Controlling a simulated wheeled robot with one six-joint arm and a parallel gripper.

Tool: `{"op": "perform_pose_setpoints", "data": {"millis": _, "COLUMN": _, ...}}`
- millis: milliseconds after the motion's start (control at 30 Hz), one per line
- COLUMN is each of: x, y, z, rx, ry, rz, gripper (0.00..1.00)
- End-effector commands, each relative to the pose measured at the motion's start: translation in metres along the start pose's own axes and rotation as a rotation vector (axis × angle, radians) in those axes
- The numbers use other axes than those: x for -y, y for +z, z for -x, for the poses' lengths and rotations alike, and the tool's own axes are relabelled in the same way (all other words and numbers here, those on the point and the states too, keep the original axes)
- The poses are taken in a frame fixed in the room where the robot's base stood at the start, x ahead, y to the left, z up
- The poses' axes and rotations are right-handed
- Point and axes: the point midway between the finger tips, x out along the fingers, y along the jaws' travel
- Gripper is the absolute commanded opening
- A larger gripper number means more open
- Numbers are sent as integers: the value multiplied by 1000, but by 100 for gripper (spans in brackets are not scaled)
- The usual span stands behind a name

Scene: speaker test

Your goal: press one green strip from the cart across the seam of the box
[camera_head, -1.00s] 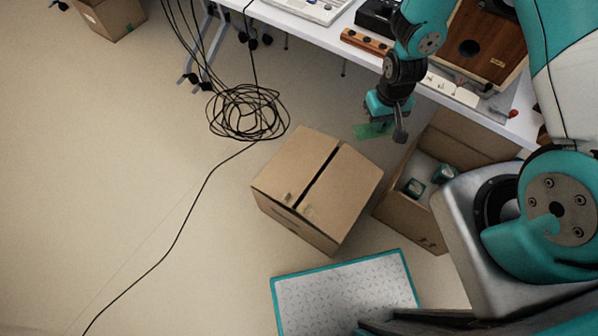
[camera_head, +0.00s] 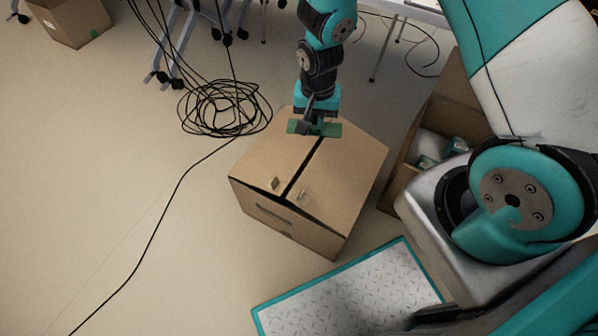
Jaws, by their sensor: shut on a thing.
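A closed cardboard box (camera_head: 345,178) stands on the floor in the middle of the head view. A dark seam runs between its two top flaps, from the far edge towards the near edge. My gripper (camera_head: 314,124) is shut on a green strip (camera_head: 328,130) over the far end of the seam. The strip lies crosswise to the seam and sticks out on both sides of the fingers. I cannot tell whether it touches the cardboard. The cart (camera_head: 345,298) may be the light, teal-edged surface at the bottom; no strip shows on its visible part.
An open carton (camera_head: 398,180) with teal and white items stands close to the box's right side. A coil of black cable (camera_head: 224,108) lies on the floor at its upper left. Another carton (camera_head: 72,20) is at the top left. The left floor is largely clear.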

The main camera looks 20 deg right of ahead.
Motion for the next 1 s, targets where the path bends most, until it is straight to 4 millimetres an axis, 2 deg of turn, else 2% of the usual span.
{"op": "perform_pose_setpoints", "data": {"millis": 33, "x": 5, "y": 1, "z": -33, "rx": -2, "ry": -2, "rz": -34, "gripper": 0}}
{"op": "perform_pose_setpoints", "data": {"millis": 200, "x": 18, "y": 7, "z": -75, "rx": -3, "ry": -2, "rz": -168, "gripper": 0}}
{"op": "perform_pose_setpoints", "data": {"millis": 400, "x": 30, "y": 13, "z": -111, "rx": -2, "ry": -2, "rz": -301, "gripper": 0}}
{"op": "perform_pose_setpoints", "data": {"millis": 533, "x": 34, "y": 16, "z": -122, "rx": -1, "ry": -1, "rz": -355, "gripper": 0}}
{"op": "perform_pose_setpoints", "data": {"millis": 833, "x": 36, "y": 18, "z": -130, "rx": -1, "ry": 0, "rz": -386, "gripper": 0}}
{"op": "perform_pose_setpoints", "data": {"millis": 1000, "x": 35, "y": 18, "z": -145, "rx": -1, "ry": 1, "rz": -385, "gripper": 0}}
